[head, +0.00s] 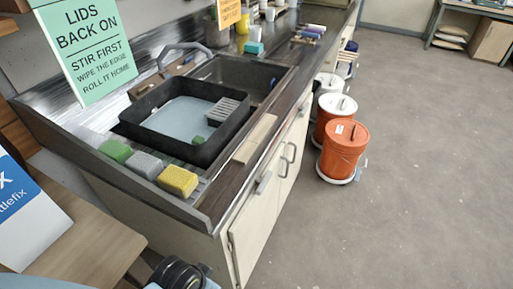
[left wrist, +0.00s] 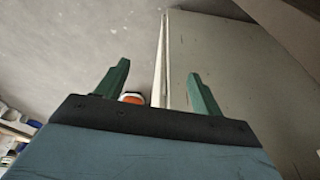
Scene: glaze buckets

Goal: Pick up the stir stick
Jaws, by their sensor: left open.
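No stir stick can be made out for certain. A flat tan strip (head: 255,138) lies along the front edge of the sink counter in the head view; I cannot tell whether it is the stick. My left gripper (left wrist: 159,88) shows in the left wrist view, with its two green fingers wide apart and nothing held between them. Part of an orange bucket (left wrist: 132,97) shows beyond the fingers. Neither gripper's fingers show in the head view.
An orange-lidded bucket (head: 343,150) stands on the floor by the cabinet (head: 262,205), with a white-lidded bucket (head: 335,104) behind it. A dark basin (head: 190,115) and sponges (head: 177,181) are on the counter. The floor (head: 430,180) at right is clear.

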